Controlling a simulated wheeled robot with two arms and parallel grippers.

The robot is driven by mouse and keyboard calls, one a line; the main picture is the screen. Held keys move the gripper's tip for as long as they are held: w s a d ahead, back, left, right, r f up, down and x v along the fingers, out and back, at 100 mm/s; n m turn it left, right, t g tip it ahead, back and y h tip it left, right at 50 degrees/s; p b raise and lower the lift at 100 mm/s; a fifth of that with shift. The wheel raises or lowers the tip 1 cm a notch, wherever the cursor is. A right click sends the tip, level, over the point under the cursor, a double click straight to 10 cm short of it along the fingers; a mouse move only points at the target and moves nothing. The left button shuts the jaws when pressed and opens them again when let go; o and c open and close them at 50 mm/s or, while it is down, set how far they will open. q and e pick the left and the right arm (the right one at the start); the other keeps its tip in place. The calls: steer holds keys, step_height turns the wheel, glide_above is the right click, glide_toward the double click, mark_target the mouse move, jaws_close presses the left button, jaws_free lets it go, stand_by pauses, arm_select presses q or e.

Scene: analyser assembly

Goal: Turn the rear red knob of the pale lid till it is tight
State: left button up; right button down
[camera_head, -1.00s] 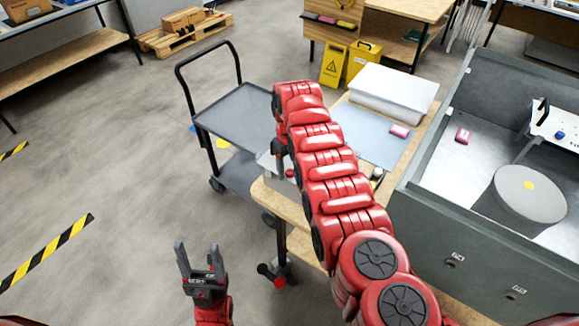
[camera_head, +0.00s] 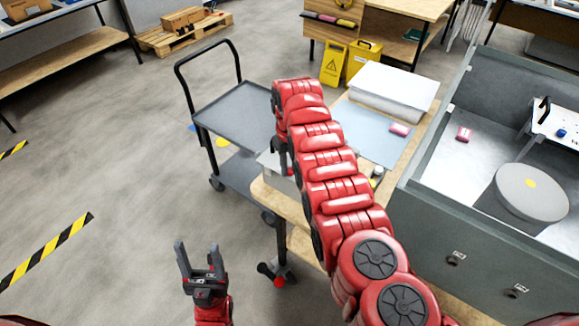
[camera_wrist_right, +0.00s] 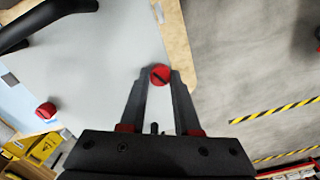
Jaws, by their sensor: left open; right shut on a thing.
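The pale lid (camera_wrist_right: 110,60) fills the left and middle of the right wrist view as a flat light-grey plate. One red knob (camera_wrist_right: 160,75) stands near its edge, between the fingertips of my right gripper (camera_wrist_right: 159,80), which is shut on it. A dark slot or mark shows on the knob's top. A second red knob (camera_wrist_right: 46,110) is on the lid at the left, clear of the gripper. In the head view my right arm hides most of the lid and the knobs. My left gripper (camera_head: 198,248) is open and empty over the floor.
A black handle (camera_wrist_right: 45,18) crosses the lid's corner in the wrist view. A grey trolley (camera_head: 235,105) stands left of my right arm. The wooden table (camera_head: 265,200) carries a blue mat (camera_head: 370,135) and a white box (camera_head: 392,90). A grey enclosure (camera_head: 440,190) stands at the right.

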steer(key=m+b, duration=0.2)
steer(key=shift+f+m, duration=0.2)
steer(key=shift+m, duration=0.2)
steer(key=shift+r+m+b, duration=0.2)
steer(key=shift+m+b, duration=1.1)
steer(key=shift+b, duration=0.05)
steer(key=c, duration=0.6)
jaws_free()
steer(key=shift+r, duration=0.1)
